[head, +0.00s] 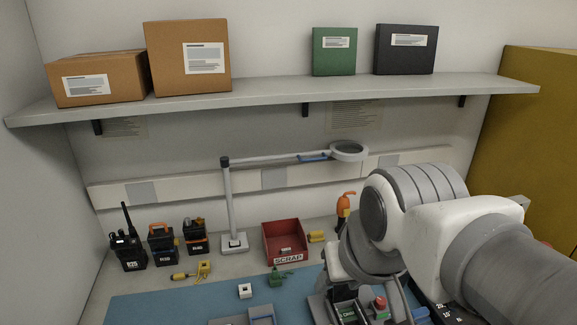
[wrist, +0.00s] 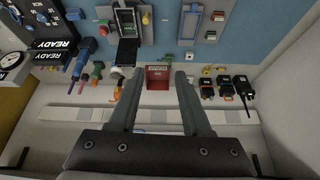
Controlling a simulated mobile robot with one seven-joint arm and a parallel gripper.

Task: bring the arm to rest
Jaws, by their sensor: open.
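My arm comes in from the right in the head view and bends down over the blue mat (head: 150,310). In the wrist view my gripper (wrist: 159,72) is open, with its two dark fingers apart and nothing between them. The red scrap bin (wrist: 158,83) shows beyond the fingertips in that view; I cannot tell the height between them.
A magnifier lamp (head: 228,205) stands behind the mat, left of the scrap bin (head: 285,238). Small green (head: 280,277) and white (head: 245,290) pieces lie near my arm. A shelf (head: 290,95) with boxes runs above.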

